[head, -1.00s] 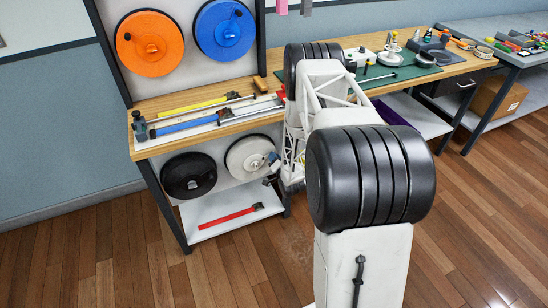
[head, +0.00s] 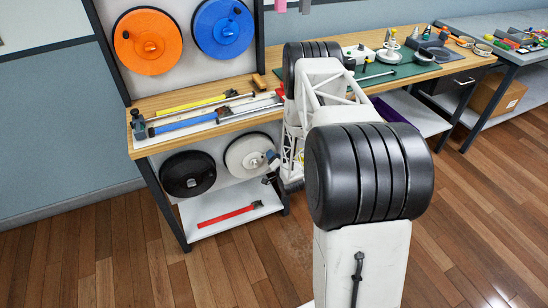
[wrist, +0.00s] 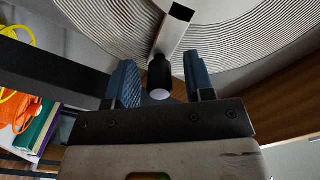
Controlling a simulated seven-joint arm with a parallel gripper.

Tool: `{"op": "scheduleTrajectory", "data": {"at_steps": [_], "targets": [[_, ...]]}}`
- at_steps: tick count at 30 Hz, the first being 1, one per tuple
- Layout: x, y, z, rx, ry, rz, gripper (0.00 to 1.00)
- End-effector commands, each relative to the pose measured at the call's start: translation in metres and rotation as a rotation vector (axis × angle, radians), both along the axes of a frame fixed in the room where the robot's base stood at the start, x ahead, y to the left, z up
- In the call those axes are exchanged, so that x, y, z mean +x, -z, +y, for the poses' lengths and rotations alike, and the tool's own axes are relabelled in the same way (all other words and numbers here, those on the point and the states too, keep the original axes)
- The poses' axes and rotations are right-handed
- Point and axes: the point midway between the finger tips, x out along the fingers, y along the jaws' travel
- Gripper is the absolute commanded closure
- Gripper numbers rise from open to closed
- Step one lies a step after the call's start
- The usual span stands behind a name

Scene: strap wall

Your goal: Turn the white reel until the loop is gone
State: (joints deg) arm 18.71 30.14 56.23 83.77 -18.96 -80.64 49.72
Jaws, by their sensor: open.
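The white reel (head: 236,154) is mounted under the bench top, right of a black reel (head: 190,188). In the wrist view the white reel (wrist: 95,25) fills the top, with its ridged, wound strap. Its pale crank arm (wrist: 174,32) ends in a black handle (wrist: 159,76) with a white tip. My gripper (wrist: 160,62) is open, its blue fingers on either side of this handle with gaps visible. In the head view my gripper (head: 272,161) is small, at the reel's right edge. I cannot make out the loop in any view.
A red strap tool (head: 228,215) lies on the lower shelf. Orange (head: 148,40) and blue (head: 222,28) reels hang above the bench. Yellow (head: 190,104) and blue straps lie on the bench top. A dark bench leg (head: 165,207) stands left of the reels.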

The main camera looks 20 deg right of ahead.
Motion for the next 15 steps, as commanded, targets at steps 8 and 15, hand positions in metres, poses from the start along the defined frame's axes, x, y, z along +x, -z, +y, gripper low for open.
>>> {"op": "scheduleTrajectory", "data": {"at_steps": [8,15], "targets": [[-0.014,0.0,0.0,0.0,0.0,0.0,0.52],[-0.043,0.0,-0.001,0.001,0.001,0.0,0.52]]}}
